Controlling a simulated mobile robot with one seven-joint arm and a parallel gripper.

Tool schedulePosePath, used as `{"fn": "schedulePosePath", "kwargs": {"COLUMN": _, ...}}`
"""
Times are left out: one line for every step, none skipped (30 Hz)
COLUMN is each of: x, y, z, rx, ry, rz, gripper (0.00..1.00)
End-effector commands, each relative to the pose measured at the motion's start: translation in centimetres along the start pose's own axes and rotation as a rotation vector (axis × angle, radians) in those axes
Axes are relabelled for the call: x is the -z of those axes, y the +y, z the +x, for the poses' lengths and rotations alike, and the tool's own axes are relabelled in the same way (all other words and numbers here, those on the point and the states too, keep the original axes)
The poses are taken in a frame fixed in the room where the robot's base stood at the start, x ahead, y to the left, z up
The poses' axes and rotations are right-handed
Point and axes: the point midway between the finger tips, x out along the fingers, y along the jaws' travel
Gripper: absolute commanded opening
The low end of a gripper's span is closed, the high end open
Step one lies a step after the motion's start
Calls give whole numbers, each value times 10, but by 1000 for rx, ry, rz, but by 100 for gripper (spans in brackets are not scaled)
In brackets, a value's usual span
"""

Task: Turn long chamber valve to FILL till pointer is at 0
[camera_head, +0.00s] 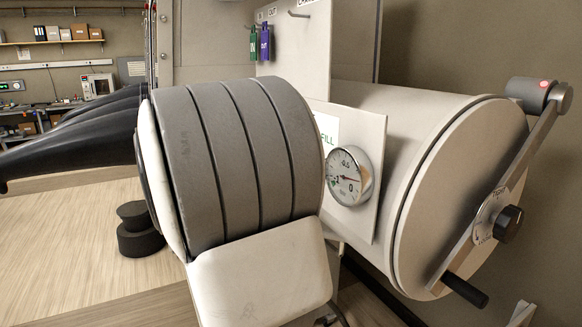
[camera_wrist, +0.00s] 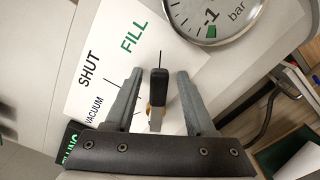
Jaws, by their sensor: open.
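The long chamber (camera_head: 385,150) is a pale cylinder on the right. Its round gauge (camera_head: 348,176) sits on a white panel; I cannot read its pointer surely. The valve (camera_wrist: 158,88) has a black handle and a brass part below. The label plate (camera_wrist: 105,55) reads SHUT, FILL and VACUUM; the handle stands near the tick by FILL. My gripper (camera_wrist: 160,72) is open, one finger each side of the handle, with gaps visible. My arm hides the gripper and valve in the head view.
A clamp bar (camera_head: 510,175) with a black knob crosses the chamber's round door (camera_head: 465,195). Black gloves (camera_head: 75,130) stretch out at left. Green and purple tags (camera_head: 260,42) hang at the back. A cable (camera_wrist: 270,105) runs at right in the wrist view.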

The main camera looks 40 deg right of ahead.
Motion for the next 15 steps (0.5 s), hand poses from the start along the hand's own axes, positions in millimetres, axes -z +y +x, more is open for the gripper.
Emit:
{"fn": "schedulePosePath", "kwargs": {"x": 1, "y": 0, "z": -3, "rx": -1, "ry": 2, "rz": 0, "gripper": 55}}
{"fn": "schedulePosePath", "kwargs": {"x": 1, "y": 1, "z": -6, "rx": -2, "ry": 3, "rz": 0, "gripper": 55}}
{"fn": "schedulePosePath", "kwargs": {"x": 1, "y": 1, "z": -10, "rx": -2, "ry": 4, "rz": 0, "gripper": 55}}
{"fn": "schedulePosePath", "kwargs": {"x": 1, "y": 1, "z": -15, "rx": -2, "ry": 4, "rz": 0, "gripper": 55}}
{"fn": "schedulePosePath", "kwargs": {"x": 1, "y": 1, "z": -20, "rx": -1, "ry": 4, "rz": 0, "gripper": 55}}
{"fn": "schedulePosePath", "kwargs": {"x": 1, "y": 1, "z": -27, "rx": -2, "ry": 5, "rz": 0, "gripper": 55}}
{"fn": "schedulePosePath", "kwargs": {"x": 1, "y": 1, "z": -34, "rx": -3, "ry": 5, "rz": -1, "gripper": 55}}
{"fn": "schedulePosePath", "kwargs": {"x": 1, "y": 1, "z": -41, "rx": -3, "ry": 6, "rz": 0, "gripper": 55}}
{"fn": "schedulePosePath", "kwargs": {"x": 1, "y": 1, "z": -51, "rx": -3, "ry": 6, "rz": -1, "gripper": 55}}
{"fn": "schedulePosePath", "kwargs": {"x": 1, "y": 1, "z": -58, "rx": -3, "ry": 6, "rz": -1, "gripper": 55}}
{"fn": "schedulePosePath", "kwargs": {"x": 1, "y": 1, "z": -66, "rx": -3, "ry": 5, "rz": -1, "gripper": 55}}
{"fn": "schedulePosePath", "kwargs": {"x": 1, "y": 1, "z": -76, "rx": -3, "ry": 6, "rz": 0, "gripper": 55}}
{"fn": "schedulePosePath", "kwargs": {"x": 1, "y": 1, "z": -84, "rx": -3, "ry": 6, "rz": 0, "gripper": 55}}
{"fn": "schedulePosePath", "kwargs": {"x": 1, "y": 1, "z": -91, "rx": -3, "ry": 5, "rz": 0, "gripper": 55}}
{"fn": "schedulePosePath", "kwargs": {"x": 1, "y": 1, "z": -101, "rx": -3, "ry": 5, "rz": -1, "gripper": 55}}
